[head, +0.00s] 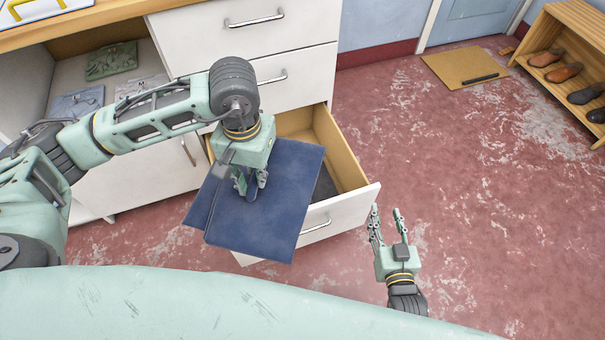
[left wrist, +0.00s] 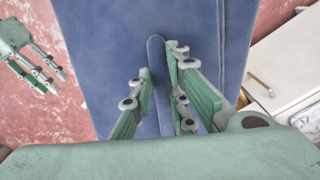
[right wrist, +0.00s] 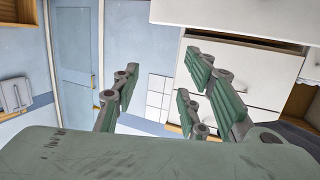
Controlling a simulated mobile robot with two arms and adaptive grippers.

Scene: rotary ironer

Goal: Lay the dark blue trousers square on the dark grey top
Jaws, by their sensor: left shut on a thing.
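The dark blue trousers (head: 273,205) are folded and hang from my left gripper (head: 250,192) in front of and partly over an open drawer. In the left wrist view the trousers (left wrist: 95,60) fill the middle, and the left gripper (left wrist: 155,100) is shut on a raised fold of the cloth. My right gripper (head: 385,218) is open and empty, to the right of the drawer front over the floor. It also shows open in the right wrist view (right wrist: 160,100). I cannot make out the dark grey top for certain.
The open drawer (head: 345,205) juts out from the white cabinet (head: 290,55). Folded things lie on a shelf (head: 65,80) at the left. A shoe rack (head: 565,55) and a brown mat (head: 465,68) are at the far right. The red floor between is free.

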